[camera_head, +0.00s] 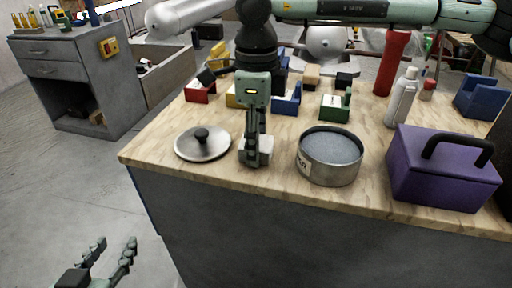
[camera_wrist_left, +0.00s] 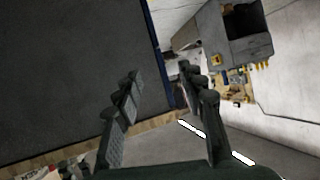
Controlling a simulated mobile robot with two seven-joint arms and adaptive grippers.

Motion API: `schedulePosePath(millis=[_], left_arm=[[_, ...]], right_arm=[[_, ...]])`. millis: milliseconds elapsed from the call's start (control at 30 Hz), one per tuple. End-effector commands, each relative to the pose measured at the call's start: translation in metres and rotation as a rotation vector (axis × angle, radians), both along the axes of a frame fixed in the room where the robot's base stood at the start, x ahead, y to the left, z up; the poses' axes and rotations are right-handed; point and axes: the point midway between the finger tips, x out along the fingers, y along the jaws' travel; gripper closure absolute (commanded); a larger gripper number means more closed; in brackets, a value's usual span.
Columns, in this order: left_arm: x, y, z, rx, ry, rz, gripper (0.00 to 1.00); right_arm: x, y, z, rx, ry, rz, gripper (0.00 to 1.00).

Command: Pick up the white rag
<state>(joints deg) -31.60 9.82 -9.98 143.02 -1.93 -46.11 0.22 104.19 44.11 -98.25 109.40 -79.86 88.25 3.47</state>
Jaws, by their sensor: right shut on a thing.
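The white rag (camera_head: 267,150) shows as a small pale, block-like shape on the wooden tabletop, between a metal lid and a round pot. My right gripper (camera_head: 255,158) points down over it and is shut on it. The fingers hide the middle of the rag, and I cannot tell whether it still touches the table. My left gripper (camera_head: 116,244) is low at the bottom left, off the table, with its fingers apart and empty. The left wrist view also shows this open gripper (camera_wrist_left: 165,95), with nothing between the fingers.
The lid (camera_head: 202,144) lies left of the rag, and the pot (camera_head: 330,158) stands right. A purple box (camera_head: 440,170), a white bottle (camera_head: 402,98) and a red cylinder (camera_head: 392,65) stand further right. Several coloured bins are behind. A grey cabinet (camera_head: 75,75) stands left; floor between is clear.

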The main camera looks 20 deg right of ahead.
Motion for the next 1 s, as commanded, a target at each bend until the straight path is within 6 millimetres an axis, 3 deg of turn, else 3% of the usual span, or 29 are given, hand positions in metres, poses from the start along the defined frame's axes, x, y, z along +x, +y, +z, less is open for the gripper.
schedulePosePath(millis=[333,567,1000], left_arm=[[0.0,0.0,-0.001,0.002,0.005,0.0,0.6],[-0.003,0.003,-0.005,0.011,0.033,0.006,0.6],[-0.014,0.021,-0.024,0.054,0.137,0.035,0.6]], right_arm=[[0.001,0.0,0.007,0.0,-0.001,0.0,0.77],[0.001,0.001,0.041,0.003,-0.004,0.0,0.77],[0.052,0.076,0.096,0.0,0.0,0.001,0.77]])
